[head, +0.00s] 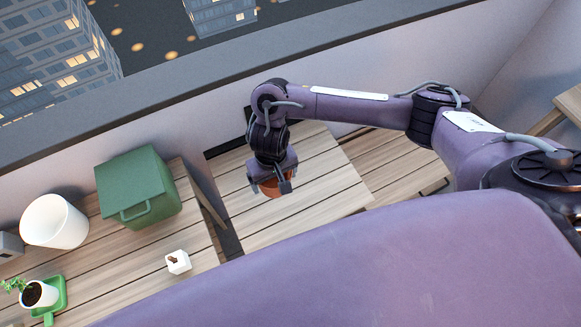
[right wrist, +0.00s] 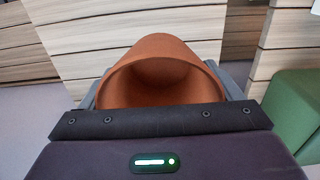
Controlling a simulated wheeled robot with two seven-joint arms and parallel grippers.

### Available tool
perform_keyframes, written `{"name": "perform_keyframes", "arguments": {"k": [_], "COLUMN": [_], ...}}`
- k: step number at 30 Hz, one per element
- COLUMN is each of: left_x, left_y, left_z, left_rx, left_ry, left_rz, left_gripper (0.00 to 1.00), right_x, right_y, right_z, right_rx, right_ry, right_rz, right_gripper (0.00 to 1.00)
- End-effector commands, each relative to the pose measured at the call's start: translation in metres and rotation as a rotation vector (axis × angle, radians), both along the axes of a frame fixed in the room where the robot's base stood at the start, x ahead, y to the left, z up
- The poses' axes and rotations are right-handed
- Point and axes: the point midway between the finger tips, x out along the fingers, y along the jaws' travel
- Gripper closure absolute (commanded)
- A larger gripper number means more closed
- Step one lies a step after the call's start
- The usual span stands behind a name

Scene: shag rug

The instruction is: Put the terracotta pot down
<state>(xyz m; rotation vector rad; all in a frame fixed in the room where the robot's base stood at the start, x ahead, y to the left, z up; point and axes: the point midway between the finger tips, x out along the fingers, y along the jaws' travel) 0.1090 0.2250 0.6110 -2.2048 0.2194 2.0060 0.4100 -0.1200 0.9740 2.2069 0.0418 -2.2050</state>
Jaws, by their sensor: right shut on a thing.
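The terracotta pot (head: 270,188) is orange-brown and is held in my right gripper (head: 272,186), over the middle wooden slatted table (head: 325,185) in the head view. In the right wrist view the pot (right wrist: 160,75) lies between the fingers with its open mouth toward the camera, and it looks empty. My right gripper is shut on it. In the head view the gripper hides much of the pot, and I cannot tell whether the pot touches the slats. My left gripper is not in view.
Left of a gap, another slatted surface (head: 110,262) bears a green lidded box (head: 138,185), a white bucket (head: 55,222), a small white cube-shaped pot (head: 178,262) and a potted plant (head: 33,294) on a green tray (head: 60,297). The middle table has bare slats around the gripper. A wall runs behind.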

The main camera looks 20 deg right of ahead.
Motion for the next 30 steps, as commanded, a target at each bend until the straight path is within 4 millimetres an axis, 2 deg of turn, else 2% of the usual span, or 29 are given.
{"name": "perform_keyframes", "arguments": {"k": [2, 5, 10, 11, 12, 21, 24, 30], "left_x": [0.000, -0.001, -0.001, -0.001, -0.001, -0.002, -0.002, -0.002], "left_y": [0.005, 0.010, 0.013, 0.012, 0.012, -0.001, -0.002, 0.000], "left_z": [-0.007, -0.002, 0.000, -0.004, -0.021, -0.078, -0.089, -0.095], "left_rx": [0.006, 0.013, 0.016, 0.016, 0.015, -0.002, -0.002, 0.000], "left_ry": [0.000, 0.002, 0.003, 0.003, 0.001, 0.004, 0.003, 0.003], "left_rz": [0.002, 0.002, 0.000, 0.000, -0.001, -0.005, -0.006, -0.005], "left_gripper": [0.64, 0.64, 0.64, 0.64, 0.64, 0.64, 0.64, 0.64], "right_x": [-0.005, -0.001, -0.004, -0.005, -0.003, -0.002, -0.002, -0.001], "right_y": [0.000, 0.005, 0.001, -0.001, 0.000, 0.000, 0.000, -0.001], "right_z": [-0.021, -0.025, -0.044, -0.051, -0.068, -0.129, -0.140, -0.147], "right_rx": [0.001, 0.011, 0.003, 0.000, -0.001, -0.001, -0.002, -0.002], "right_ry": [0.012, 0.000, 0.010, 0.013, 0.007, 0.005, 0.004, 0.003], "right_rz": [-0.006, -0.001, -0.006, -0.007, -0.003, -0.002, -0.002, -0.001], "right_gripper": [0.44, 0.44, 0.44, 0.44, 0.44, 0.44, 0.44, 0.44]}}
